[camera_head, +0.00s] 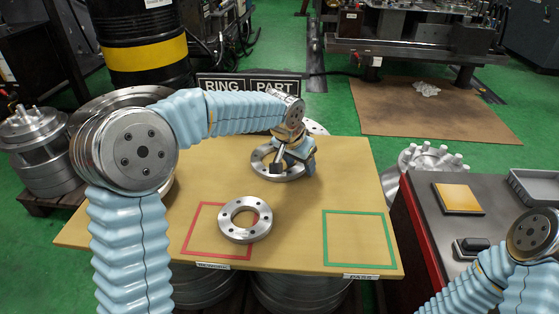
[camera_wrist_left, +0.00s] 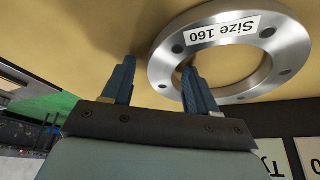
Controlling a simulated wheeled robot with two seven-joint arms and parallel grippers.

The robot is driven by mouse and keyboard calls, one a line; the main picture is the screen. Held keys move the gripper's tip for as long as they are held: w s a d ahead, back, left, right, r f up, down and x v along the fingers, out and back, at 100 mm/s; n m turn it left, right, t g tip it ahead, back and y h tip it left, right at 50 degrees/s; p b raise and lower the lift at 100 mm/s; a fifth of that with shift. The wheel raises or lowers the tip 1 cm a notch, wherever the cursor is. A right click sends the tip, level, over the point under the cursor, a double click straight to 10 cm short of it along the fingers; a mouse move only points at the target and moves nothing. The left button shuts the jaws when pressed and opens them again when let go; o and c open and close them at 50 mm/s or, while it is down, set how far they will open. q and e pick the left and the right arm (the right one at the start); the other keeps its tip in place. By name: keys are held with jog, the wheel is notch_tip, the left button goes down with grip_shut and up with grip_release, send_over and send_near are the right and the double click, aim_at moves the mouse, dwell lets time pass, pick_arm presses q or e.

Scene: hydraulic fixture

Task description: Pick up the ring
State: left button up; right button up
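A flat steel ring (camera_head: 290,177) with bolt holes lies on the far part of the tan table, below the sign, partly hidden by my left gripper (camera_head: 279,164). In the left wrist view this ring (camera_wrist_left: 162,68) carries a white "Size 160" label, seen upside down. My left gripper (camera_wrist_left: 158,65) is open, with one finger over the ring's central hole and the other outside its rim. The ring's band lies between them in this view; I cannot tell whether they touch it. My right gripper is out of view.
The red square outline (camera_head: 191,232) is left on the tan table (camera_head: 300,232); the empty green square outline (camera_head: 357,212) is right. A black "RING PART" sign (camera_head: 250,84) stands at the back edge. A dark side table (camera_head: 440,226) with a yellow-topped block (camera_head: 458,198) is right.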

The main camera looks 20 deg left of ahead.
pick_arm(q)
grip_shut()
jog(key=shift+r, duration=0.1)
dwell(0.3)
